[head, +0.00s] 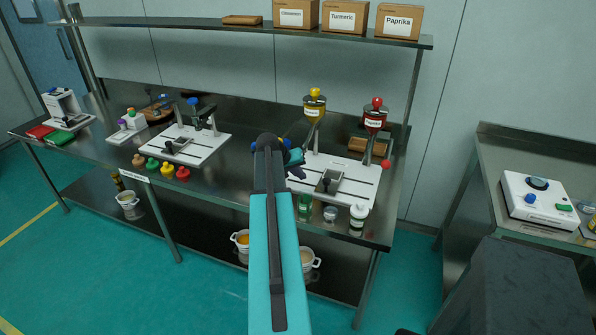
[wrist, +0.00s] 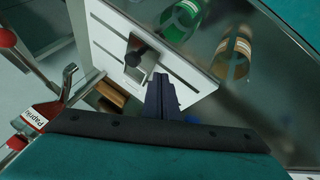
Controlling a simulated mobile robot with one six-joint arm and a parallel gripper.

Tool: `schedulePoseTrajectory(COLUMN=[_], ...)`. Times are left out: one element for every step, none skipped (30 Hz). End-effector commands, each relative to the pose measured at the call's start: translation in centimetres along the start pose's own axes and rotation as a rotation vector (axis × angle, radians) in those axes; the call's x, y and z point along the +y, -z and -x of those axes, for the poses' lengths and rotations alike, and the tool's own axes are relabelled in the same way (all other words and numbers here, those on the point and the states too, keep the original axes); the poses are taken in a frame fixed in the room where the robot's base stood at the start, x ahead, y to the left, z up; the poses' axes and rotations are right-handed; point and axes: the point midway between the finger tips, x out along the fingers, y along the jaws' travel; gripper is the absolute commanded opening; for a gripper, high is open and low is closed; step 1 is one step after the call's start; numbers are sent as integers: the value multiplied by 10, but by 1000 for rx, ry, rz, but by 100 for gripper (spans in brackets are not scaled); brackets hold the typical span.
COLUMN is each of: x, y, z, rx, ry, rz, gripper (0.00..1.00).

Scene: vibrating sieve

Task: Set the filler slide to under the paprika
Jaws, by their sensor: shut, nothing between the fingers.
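The filler is a white base plate (head: 354,192) with dark slots, on the steel bench. Its slide (head: 329,182), a grey block with a black knob, sits on the plate, left of the paprika spout. It also shows in the wrist view (wrist: 134,66). The paprika hopper (head: 375,118) has a red lid and label, and shows at lower left in the wrist view (wrist: 36,119). The turmeric-coloured hopper (head: 314,106) stands to its left. My gripper (head: 300,172) is shut and empty, close beside the slide; its fingertips (wrist: 160,80) seem near the knob. I cannot tell whether they touch.
A green glass (head: 305,204), a small clear jar (head: 330,213) and a white-lidded jar (head: 357,216) stand along the bench front edge. A red ball handle (head: 385,163) is at the filler's right. A second white station (head: 188,147) stands left. Labelled boxes (head: 398,21) line the shelf.

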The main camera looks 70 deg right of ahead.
Motion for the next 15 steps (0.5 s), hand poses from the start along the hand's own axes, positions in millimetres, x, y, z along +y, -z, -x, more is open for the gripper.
schedulePoseTrajectory(x=[1,1,1,1,1,1,1,1,1,1,1,1,1,1,3], y=[1,1,1,1,1,1,1,1,1,2,2,2,1,1,1], z=[-6,-10,-14,-18,-21,-26,-30,-33,-38,-41,-45,-50,-54,-57,-61], rx=[-2,-2,-2,-2,-2,-2,-2,-2,-2,-2,-2,-2,-2,-2,-2], ry=[-1,-1,-1,-1,-1,-1,-1,0,0,-1,0,0,0,0,-1], rz=[0,0,0,0,0,0,0,0,0,0,0,-1,-1,-1,-2], gripper=[0,0,0,0,0,0,0,0,0,0,0,0,0,0,0])
